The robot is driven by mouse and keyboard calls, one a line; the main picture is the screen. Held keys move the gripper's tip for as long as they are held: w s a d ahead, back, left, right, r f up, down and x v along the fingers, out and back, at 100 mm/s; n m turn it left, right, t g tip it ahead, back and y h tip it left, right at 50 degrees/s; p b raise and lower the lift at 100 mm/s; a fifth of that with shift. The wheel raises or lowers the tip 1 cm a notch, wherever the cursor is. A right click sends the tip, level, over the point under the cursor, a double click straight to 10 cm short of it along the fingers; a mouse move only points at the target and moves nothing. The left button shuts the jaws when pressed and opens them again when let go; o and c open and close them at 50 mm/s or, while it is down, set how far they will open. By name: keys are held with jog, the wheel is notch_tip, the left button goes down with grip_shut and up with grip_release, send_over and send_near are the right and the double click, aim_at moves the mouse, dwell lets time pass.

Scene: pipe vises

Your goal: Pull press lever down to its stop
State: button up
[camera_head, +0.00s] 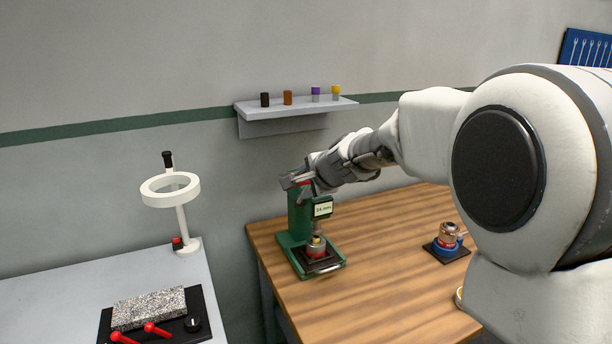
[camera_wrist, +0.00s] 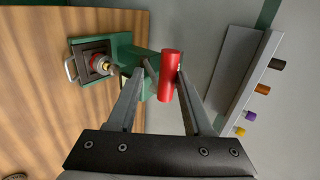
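A green press (camera_head: 298,215) stands on the wooden table's left end, with a small label on its head. Its lever ends in a red cylindrical handle (camera_wrist: 170,76); in the head view my gripper (camera_head: 297,181) largely covers the lever at the top of the press. In the wrist view the handle lies between the fingers of my gripper (camera_wrist: 161,76), close to the right finger with a gap to the left one. The fingers are apart. A small red and metal part (camera_head: 316,246) sits in the dark fixture at the press base; it also shows in the wrist view (camera_wrist: 101,64).
A wall shelf (camera_head: 290,107) with several coloured pieces is behind the press. A blue-based fixture (camera_head: 447,242) stands right on the wooden table (camera_head: 385,290). A white ring lamp (camera_head: 172,190) and a stone block (camera_head: 148,308) are on the left bench.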

jog(key=p+v, duration=0.3)
jog(key=v, duration=2.1)
jog(key=s+d+f+n+g+h, duration=0.2)
jog(key=s+f+n, duration=0.4)
jog(key=s, duration=0.3)
jog(key=s+d+f+n+g+h, duration=0.2)
jog(key=s+d+f+n, duration=0.1)
jog(key=s+f+n, duration=0.4)
jog(key=s, duration=0.3)
jog(key=shift+f+g, duration=0.2)
jog(key=shift+g, duration=0.1)
